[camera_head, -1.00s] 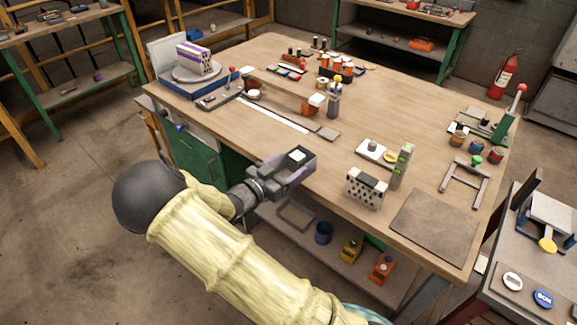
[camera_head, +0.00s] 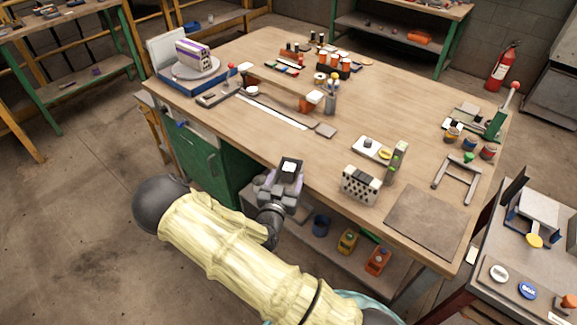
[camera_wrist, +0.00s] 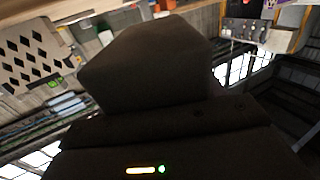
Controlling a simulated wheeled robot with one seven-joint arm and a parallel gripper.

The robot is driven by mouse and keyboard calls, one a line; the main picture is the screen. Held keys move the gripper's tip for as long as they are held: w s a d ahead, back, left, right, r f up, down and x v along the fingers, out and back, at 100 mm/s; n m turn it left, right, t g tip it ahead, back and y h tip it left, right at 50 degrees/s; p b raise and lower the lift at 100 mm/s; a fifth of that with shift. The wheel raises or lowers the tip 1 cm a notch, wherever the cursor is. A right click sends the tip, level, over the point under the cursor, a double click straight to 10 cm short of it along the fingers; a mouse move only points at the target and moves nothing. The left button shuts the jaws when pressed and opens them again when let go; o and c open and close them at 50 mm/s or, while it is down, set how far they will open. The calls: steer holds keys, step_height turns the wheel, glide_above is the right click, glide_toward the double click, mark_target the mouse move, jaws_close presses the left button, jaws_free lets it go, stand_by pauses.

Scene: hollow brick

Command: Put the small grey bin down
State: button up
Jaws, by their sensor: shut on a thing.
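My gripper (camera_head: 278,187) is shut on the small grey bin (camera_head: 298,164), a dark grey box with a pale white patch showing at its top. In the head view they overlap the front edge of the wooden workbench (camera_head: 240,125). The bin looks held up clear of the bench, but its exact height I cannot tell. In the wrist view a large dark shape (camera_wrist: 150,65) fills the middle, and the fingertips cannot be made out there.
A perforated metal block (camera_head: 361,184), a green-topped post (camera_head: 396,160) and a white dish-like item (camera_head: 370,148) stand to the right. A flat grey mat (camera_head: 427,220) lies at the bench's near right corner. Bare wood lies behind the gripper. A lower shelf (camera_head: 335,262) holds bottles.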

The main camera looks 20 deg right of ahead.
steer(key=s+f+n+t+y+p, duration=0.2)
steer(key=s+f+n+y, duration=0.4)
steer(key=f+y, duration=0.3)
steer(key=shift+f+p, duration=0.45)
steer(key=shift+p, duration=0.2)
steer(key=shift+s, duration=0.1)
